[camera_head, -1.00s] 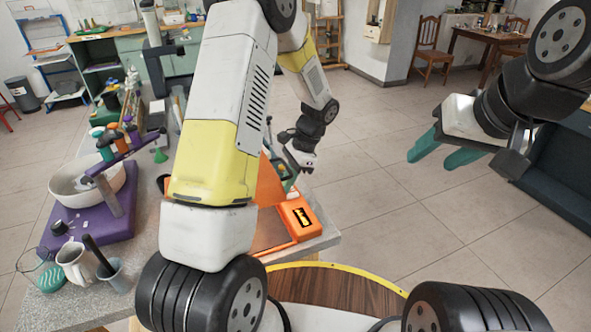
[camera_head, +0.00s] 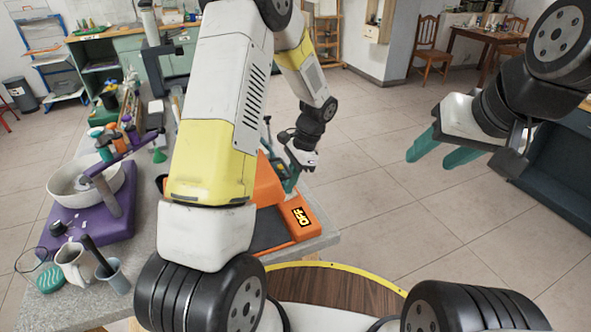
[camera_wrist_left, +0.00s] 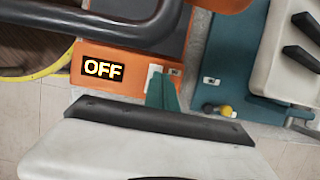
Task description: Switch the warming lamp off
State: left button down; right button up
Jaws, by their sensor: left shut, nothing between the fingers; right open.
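The warming lamp is an orange unit (camera_head: 268,188) on the grey bench, partly hidden behind my left arm. Its display (camera_head: 302,217) reads OFF, and OFF also shows clearly on the display in the left wrist view (camera_wrist_left: 103,69). A small white switch (camera_wrist_left: 154,74) sits to the right of the display. My left gripper (camera_head: 290,180) is shut and empty, and its teal fingertips (camera_wrist_left: 162,90) are right beside the switch; I cannot tell whether they touch it. My right gripper (camera_head: 444,150) is open and empty, out over the floor.
A teal device (camera_wrist_left: 225,85) with small switches stands beside the lamp. On the bench are a purple stand (camera_head: 105,225) with a white bowl (camera_head: 65,187), a white mug (camera_head: 73,262) and a grey cup (camera_head: 117,277).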

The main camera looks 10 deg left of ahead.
pick_arm(q)
notch_tip(320, 180, up, 14)
jog(key=d, duration=0.1)
jog(key=shift+w, duration=0.35)
dwell(0.4)
